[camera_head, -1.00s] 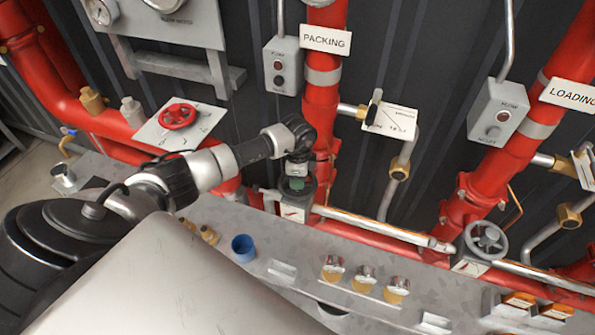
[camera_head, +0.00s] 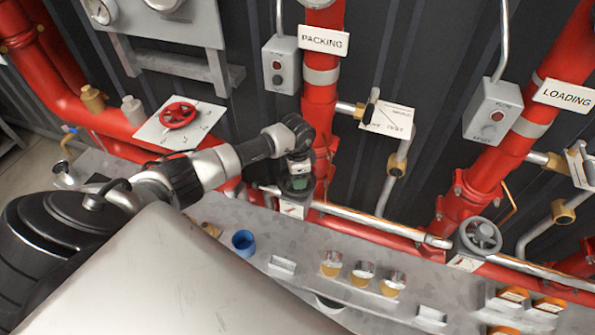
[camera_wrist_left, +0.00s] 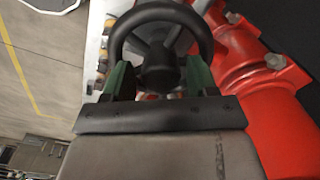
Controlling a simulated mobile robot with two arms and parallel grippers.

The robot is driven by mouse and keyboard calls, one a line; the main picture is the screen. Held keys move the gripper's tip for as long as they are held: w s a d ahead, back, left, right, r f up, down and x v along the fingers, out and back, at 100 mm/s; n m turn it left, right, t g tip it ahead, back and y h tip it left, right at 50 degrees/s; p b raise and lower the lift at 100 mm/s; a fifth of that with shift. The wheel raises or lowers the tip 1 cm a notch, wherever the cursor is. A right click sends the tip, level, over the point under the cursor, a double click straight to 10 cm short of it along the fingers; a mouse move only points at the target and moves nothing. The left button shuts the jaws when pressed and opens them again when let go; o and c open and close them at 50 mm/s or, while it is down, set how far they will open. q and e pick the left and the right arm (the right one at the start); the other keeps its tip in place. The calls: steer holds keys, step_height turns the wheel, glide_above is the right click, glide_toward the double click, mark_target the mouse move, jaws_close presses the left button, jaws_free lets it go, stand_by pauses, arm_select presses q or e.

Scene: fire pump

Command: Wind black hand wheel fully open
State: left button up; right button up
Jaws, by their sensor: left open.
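The black hand wheel (camera_wrist_left: 160,12) fills the upper middle of the left wrist view, with its spokes and hub facing me. My left gripper (camera_wrist_left: 160,80) is open. Its two green fingers stand apart on either side of the hub, at the near part of the rim; I cannot tell whether they touch it. In the head view my left gripper (camera_head: 299,182) points down over the wheel at the foot of the red pipe below the PACKING sign, and mostly hides the wheel. My right gripper is not in view.
A red hand wheel (camera_head: 178,115) is on a white plate at left. A grey hand wheel (camera_head: 481,236) is at right. A red riser pipe (camera_head: 320,100) stands close behind my gripper. A blue cup (camera_head: 243,243) and several brass-coloured fittings sit along the grey ledge (camera_head: 330,235).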

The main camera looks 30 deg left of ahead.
arm_select(q)
steer(key=m+b, duration=0.1)
steer(key=m, duration=0.4)
steer(key=shift+a+f, duration=0.1)
steer(key=shift+f, duration=0.05)
steer(key=m+b, duration=0.1)
steer(key=m, duration=0.1)
steer(key=shift+s+m, duration=0.1)
steer(key=shift+m, duration=0.2)
steer(key=m+b, duration=0.1)
steer(key=m, duration=0.2)
steer(key=shift+m+b, duration=0.3)
steer(key=m+b, duration=0.1)
steer(key=m, duration=0.2)
steer(key=shift+m, duration=0.7)
steer(key=m+b, duration=0.3)
steer(key=m, duration=0.2)
steer(key=shift+f, duration=0.1)
steer(key=m+b, duration=0.1)
steer(key=m, duration=0.1)
steer(key=shift+m, duration=0.4)
steer(key=shift+r, duration=0.25)
